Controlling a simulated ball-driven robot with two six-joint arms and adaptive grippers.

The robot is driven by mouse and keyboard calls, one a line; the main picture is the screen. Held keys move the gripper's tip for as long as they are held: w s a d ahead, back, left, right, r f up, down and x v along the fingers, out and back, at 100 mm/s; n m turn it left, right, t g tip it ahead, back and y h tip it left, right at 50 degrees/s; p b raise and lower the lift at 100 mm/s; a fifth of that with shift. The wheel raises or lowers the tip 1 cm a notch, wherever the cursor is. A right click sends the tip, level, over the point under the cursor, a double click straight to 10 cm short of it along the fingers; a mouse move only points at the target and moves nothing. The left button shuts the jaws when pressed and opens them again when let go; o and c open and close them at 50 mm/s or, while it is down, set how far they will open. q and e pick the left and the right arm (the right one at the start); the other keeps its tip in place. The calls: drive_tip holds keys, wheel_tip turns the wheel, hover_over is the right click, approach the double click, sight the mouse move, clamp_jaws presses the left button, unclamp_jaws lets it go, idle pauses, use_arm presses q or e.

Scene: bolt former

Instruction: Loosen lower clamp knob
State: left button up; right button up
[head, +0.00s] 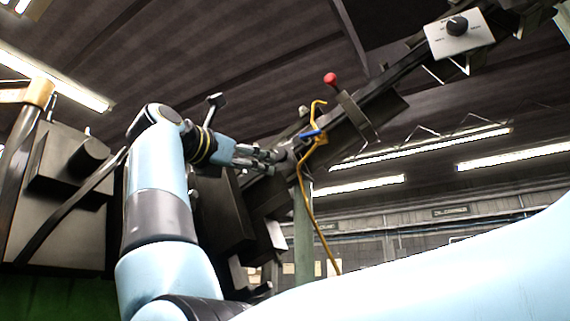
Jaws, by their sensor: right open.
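My right gripper (268,157) is open, with its fingers at the dark slanted machine bar (380,92). A small grey part shows at the fingertips. I cannot tell whether it is the lower clamp knob, or whether the fingers touch it. A red ball knob (330,79) stands above the bar, up and to the right of the gripper. A small dark T-shaped handle (215,101) shows above my wrist. My left gripper is not in view.
A blue lever (311,134) and a yellow cable (306,190) are just right of my gripper; the cable hangs down. A dark boxy machine (70,170) stands at the left.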

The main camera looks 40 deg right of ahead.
sight(278, 153)
drive_tip(key=s+r+m+y, duration=0.2)
drive_tip(key=s+r, duration=0.1)
drive_tip(key=r, duration=0.2)
drive_tip(key=p+x, duration=0.1)
drive_tip(key=x, duration=0.6)
drive_tip(key=shift+w+d+p, duration=0.1)
drive_tip(key=shift+w+p, duration=0.2)
drive_tip(key=shift+w+d+f+n+t, duration=0.15)
drive_tip(key=shift+d+n+t, duration=0.15)
drive_tip(key=shift+n, duration=0.3)
drive_tip(key=shift+n+b, duration=0.3)
drive_tip(key=shift+n, duration=0.7)
drive_tip(key=shift+a+n, duration=0.15)
drive_tip(key=shift+n, duration=0.75)
drive_tip(key=shift+a+r+n, duration=0.2)
drive_tip(key=shift+n, duration=0.6)
drive_tip(key=shift+n+p, duration=0.65)
drive_tip(key=shift+n, duration=0.15)
drive_tip(key=shift+d+n+p, duration=0.2)
drive_tip(key=shift+n+p, duration=0.2)
drive_tip(key=shift+n, duration=0.6)
drive_tip(key=shift+f+n, duration=0.1)
drive_tip(key=shift+n, duration=0.2)
drive_tip(key=shift+a, duration=0.1)
